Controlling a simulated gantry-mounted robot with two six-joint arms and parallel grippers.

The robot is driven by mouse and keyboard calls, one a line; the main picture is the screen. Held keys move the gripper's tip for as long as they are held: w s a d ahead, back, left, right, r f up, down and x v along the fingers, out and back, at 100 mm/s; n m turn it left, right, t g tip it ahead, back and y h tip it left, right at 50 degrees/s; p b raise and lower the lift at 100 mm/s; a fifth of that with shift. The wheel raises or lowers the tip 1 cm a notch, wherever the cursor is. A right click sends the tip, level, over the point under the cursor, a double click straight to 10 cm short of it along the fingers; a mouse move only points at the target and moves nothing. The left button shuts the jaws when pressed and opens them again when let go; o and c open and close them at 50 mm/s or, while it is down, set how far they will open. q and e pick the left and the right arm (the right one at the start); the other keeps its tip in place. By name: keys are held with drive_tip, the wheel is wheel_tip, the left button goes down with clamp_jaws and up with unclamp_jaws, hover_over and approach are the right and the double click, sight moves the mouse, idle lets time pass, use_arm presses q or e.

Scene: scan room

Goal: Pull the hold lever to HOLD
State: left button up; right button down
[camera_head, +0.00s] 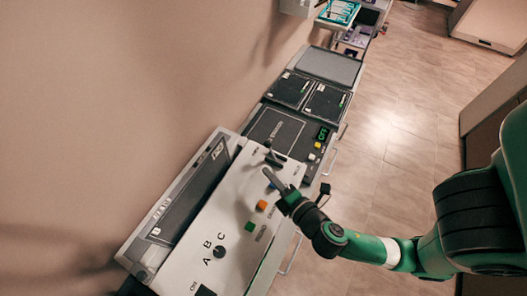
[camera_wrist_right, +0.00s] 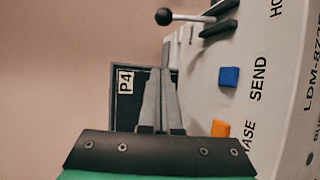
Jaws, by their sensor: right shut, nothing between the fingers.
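The hold lever (camera_wrist_right: 165,17), a black ball knob on a pale shaft, shows at the top of the right wrist view, beside partly cut-off lettering "HO". In the head view, the small dark lever (camera_head: 268,143) stands near the far end of the white console (camera_head: 195,243). My right gripper (camera_head: 267,172) reaches over this console from the right. Its fingers (camera_wrist_right: 166,72) are closed together and empty, pointing toward the lever with a visible gap before the knob. I cannot tell the lever's set position. My left gripper is not in view.
A blue button (camera_wrist_right: 229,76) by "SEND" and an orange button (camera_head: 262,205) are close to the gripper. A green button (camera_head: 250,226) and a black knob (camera_head: 219,252) sit nearer. A "P4" panel (camera_wrist_right: 127,100) lies behind the fingers. Tiled floor (camera_head: 400,110) is open at right.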

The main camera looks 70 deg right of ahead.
sight(271, 151)
drive_tip(key=x, duration=1)
drive_tip(key=shift+s+d+r+p, duration=0.25)
drive_tip(key=shift+s+d+p, duration=0.2)
drive_tip(key=shift+s+d, duration=0.2)
drive_tip(key=shift+s+d+r+p, duration=0.2)
drive_tip(key=shift+s+d+p, duration=0.3)
drive_tip(key=shift+s, duration=0.3)
